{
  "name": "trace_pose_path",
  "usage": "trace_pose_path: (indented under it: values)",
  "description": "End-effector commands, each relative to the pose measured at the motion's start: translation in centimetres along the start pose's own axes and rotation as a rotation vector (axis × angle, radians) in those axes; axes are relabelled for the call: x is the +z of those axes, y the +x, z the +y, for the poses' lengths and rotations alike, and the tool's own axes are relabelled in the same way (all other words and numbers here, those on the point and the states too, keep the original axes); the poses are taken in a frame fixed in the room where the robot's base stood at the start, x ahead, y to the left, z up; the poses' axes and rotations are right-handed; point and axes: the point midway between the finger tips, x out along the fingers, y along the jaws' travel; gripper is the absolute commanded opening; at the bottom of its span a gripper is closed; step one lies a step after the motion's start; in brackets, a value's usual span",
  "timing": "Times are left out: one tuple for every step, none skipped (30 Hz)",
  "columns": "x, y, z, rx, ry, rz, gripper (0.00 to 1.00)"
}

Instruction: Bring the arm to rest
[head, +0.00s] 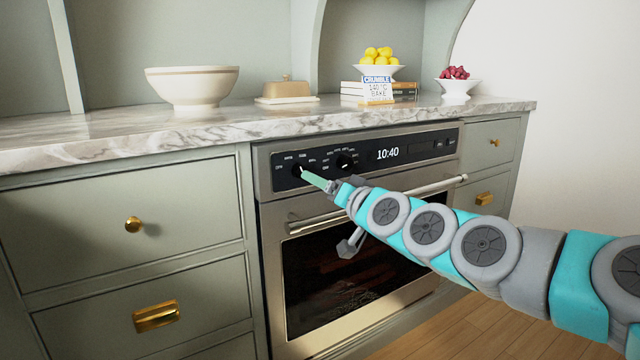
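My arm (427,230), teal and grey, reaches in from the right across the front of the oven (270,200). My gripper (318,181) is at the oven's control panel, with a pale green finger pointing at the left knob (297,171). I cannot tell whether it touches the knob. The gripper's opening is not clear from this angle. A grey part (350,243) hangs below the wrist in front of the oven door. The right knob (345,162) is just above my wrist.
The oven handle (437,186) runs behind my arm. Drawers with brass pulls (157,316) flank the oven.

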Motion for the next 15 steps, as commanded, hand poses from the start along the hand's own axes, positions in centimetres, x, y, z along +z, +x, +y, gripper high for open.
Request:
trace_pose_path:
  values:
    - [0.0,0.0,0.0,0.000,0.000,0.000,0.74]
    - [0.0,0.0,0.0,0.000,0.000,0.000,0.74]
    - [0.0,0.0,0.0,0.000,0.000,0.000,0.74]
    - [0.0,0.0,0.0,0.000,0.000,0.000,0.74]
    - [0.0,0.0,0.0,0.000,0.000,0.000,0.74]
    - [0.0,0.0,0.0,0.000,0.000,0.000,0.74]
    - [0.0,0.0,-0.1,0.000,-0.001,-0.002,0.74]
    - [0.1,-0.1,-0.1,-0.001,-0.003,-0.007,0.74]
    - [0.4,-0.3,-0.4,-0.001,-0.009,-0.021,0.74]
    - [0.7,-0.5,-0.7,-0.002,-0.017,-0.038,0.74]
    - [1.2,-0.8,-1.0,-0.002,-0.027,-0.061,0.74]
    - [2.0,-1.4,-1.5,0.001,-0.046,-0.101,0.74]
    - [2.9,-2.0,-2.0,0.004,-0.062,-0.144,0.74]
    - [4.0,-2.8,-2.4,0.009,-0.080,-0.191,0.74]
    - [5.7,-4.1,-2.8,0.022,-0.107,-0.266,0.74]
